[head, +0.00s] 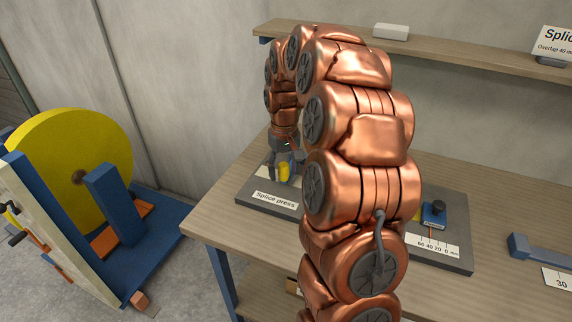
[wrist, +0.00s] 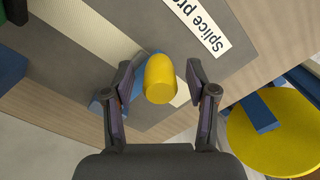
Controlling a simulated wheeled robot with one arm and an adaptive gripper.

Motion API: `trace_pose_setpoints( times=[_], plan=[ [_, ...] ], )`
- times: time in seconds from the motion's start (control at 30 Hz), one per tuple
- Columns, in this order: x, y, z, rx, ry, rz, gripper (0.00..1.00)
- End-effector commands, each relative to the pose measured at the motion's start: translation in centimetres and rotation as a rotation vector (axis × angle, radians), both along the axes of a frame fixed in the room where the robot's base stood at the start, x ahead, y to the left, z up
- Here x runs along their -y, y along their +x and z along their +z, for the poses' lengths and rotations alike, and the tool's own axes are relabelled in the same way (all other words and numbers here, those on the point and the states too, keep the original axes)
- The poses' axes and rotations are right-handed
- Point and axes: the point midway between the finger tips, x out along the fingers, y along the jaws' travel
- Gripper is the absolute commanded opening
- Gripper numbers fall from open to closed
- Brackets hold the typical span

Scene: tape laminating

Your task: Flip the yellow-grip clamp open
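The yellow-grip clamp (wrist: 160,80) shows in the wrist view as a yellow rounded grip between my two fingers, with a visible gap on each side. A blue part shows beside the grip. The grip also shows in the head view (head: 283,172), just below my gripper (head: 286,165), on the grey plate labelled "Splice press" (head: 245,198). My gripper (wrist: 158,92) is open around the grip in the wrist view and does not visibly touch it. My copper arm hides the middle of the press in the head view.
A blue block with a black knob (head: 433,214) sits at the plate's right end beside a scale. A blue fixture (head: 540,248) lies further right on the wooden bench (head: 490,205). A shelf (head: 440,55) runs behind. A yellow reel (head: 85,150) on a blue stand is left of the bench.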

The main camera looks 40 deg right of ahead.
Motion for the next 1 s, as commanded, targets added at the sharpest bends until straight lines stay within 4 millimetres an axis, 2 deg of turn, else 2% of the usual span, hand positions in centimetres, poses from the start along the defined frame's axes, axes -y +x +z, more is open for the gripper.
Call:
trace_pose_setpoints(
  times=[0.17,1.0],
  plan=[
    [0.0,-0.1,-0.4,0.015,-0.025,-0.001,0.57],
    [0.1,0.0,7.2,0.020,-0.024,-0.004,0.57]
  ],
)
